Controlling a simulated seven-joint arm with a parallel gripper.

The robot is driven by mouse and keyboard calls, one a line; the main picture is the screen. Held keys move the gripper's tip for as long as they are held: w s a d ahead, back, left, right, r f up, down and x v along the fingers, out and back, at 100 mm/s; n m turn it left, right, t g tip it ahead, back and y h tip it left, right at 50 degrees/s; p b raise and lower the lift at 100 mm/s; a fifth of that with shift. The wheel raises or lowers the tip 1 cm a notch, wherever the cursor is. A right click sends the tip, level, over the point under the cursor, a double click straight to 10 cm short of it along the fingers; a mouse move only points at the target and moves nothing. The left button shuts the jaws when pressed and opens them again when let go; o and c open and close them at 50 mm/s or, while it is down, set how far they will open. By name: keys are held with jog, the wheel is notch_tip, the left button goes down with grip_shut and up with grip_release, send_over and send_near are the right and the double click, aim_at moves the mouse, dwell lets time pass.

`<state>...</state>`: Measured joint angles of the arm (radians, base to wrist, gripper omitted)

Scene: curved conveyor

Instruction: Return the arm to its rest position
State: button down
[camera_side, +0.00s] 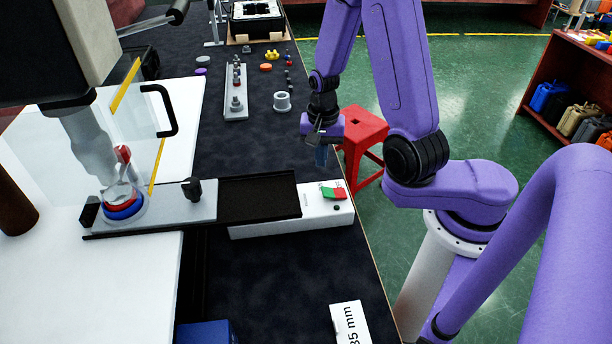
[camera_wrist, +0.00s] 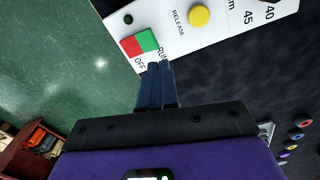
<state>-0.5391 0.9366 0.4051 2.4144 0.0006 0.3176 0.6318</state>
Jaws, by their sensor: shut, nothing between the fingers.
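My gripper (camera_side: 321,158) hangs at the right edge of the dark bench in the side view, pointing down, with the red stool behind it. It is above and apart from the white control box (camera_side: 305,222). In the wrist view my gripper (camera_wrist: 158,68) shows its two dark fingers pressed together with nothing between them. Its tips appear just below the box's red and green switch (camera_wrist: 140,41), beside the RUN and OFF labels. The height of the tips above the box cannot be told from the wrist view.
A red stool (camera_side: 362,135) stands on the green floor beside the bench. A grey strip with pegs (camera_side: 236,106), a grey ring (camera_side: 282,101) and small coloured parts lie farther back. A machine with a clear guard (camera_side: 130,118) stands left. A white 35 mm block (camera_side: 350,322) lies in front.

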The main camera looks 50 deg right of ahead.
jog(key=w+a+r+n, duration=0.3)
jog(key=a+r+n, duration=0.1)
jog(key=a+n, duration=0.15)
jog(key=s+a+r+n, duration=0.4)
jog(key=s+r+n, duration=0.25)
jog(key=n, duration=0.35)
jog(key=s+d+r+n, duration=0.1)
jog(key=s+r+n, duration=0.2)
jog(key=s+n, duration=0.6)
jog(key=s, duration=0.5)
jog(key=shift+s+d+r, duration=0.2)
jog(key=shift+s, duration=0.15)
